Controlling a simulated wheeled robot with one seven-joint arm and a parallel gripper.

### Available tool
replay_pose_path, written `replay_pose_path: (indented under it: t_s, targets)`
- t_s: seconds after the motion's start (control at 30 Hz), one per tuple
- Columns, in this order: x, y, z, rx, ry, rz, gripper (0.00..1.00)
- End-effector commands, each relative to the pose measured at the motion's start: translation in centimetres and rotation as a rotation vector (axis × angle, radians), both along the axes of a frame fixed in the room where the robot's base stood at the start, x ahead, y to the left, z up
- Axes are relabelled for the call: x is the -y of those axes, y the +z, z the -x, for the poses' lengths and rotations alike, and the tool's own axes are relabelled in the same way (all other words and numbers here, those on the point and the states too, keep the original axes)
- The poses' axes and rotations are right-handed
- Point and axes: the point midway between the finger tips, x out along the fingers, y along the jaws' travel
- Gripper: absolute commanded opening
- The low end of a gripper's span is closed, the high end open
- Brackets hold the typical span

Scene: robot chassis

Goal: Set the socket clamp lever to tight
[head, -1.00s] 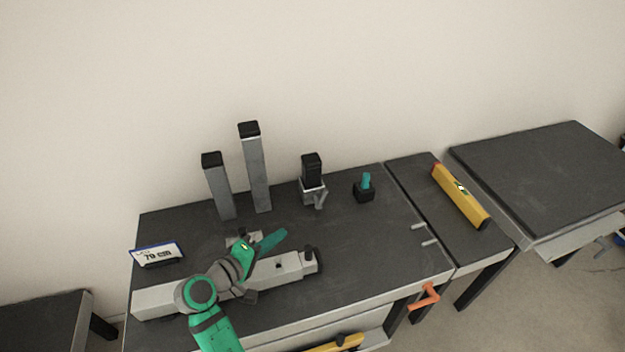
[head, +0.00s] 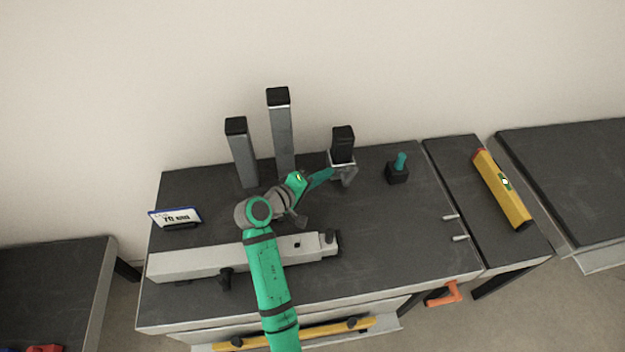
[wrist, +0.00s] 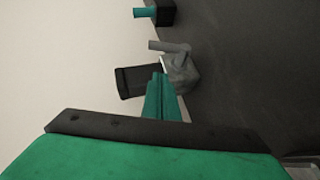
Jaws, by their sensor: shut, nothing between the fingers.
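The socket clamp (head: 341,160) is a light grey block on the dark bench, with a short black-capped post (head: 343,141) upright in it. Its grey lever (head: 349,175) shows at the front right of the block; in the wrist view the lever (wrist: 168,46) sticks out to the left from the clamp (wrist: 181,73). My gripper (head: 330,174) is shut and empty, its green fingers right beside the clamp's left side in the head view. In the wrist view the fingertips (wrist: 158,77) reach the clamp's near edge; I cannot tell whether they touch it.
Two tall grey posts (head: 243,160) (head: 281,130) stand left of the clamp. A black block with a teal peg (head: 398,172) stands to its right. A long grey beam (head: 200,262) lies in front, and a small sign (head: 176,217) stands at left. A yellow level (head: 502,188) lies on the right-hand surface.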

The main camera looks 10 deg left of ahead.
Motion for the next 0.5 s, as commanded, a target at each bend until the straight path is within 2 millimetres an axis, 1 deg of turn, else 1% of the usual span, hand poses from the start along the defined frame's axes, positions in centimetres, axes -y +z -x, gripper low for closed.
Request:
replay_pose_path:
  t_s: [0.03, 0.1, 0.2, 0.3, 0.5]
  targets:
    - [0.6, -0.2, -0.8, 0.001, -0.002, 0.000, 0.00]
    - [1.3, -0.6, -1.6, 0.000, -0.001, 0.001, 0.00]
    - [2.6, -1.2, -1.5, -0.001, 0.001, 0.000, 0.00]
    - [3.6, -1.6, -1.6, -0.002, 0.002, 0.001, 0.00]
    - [4.5, -1.8, -1.7, 0.000, 0.002, 0.001, 0.00]
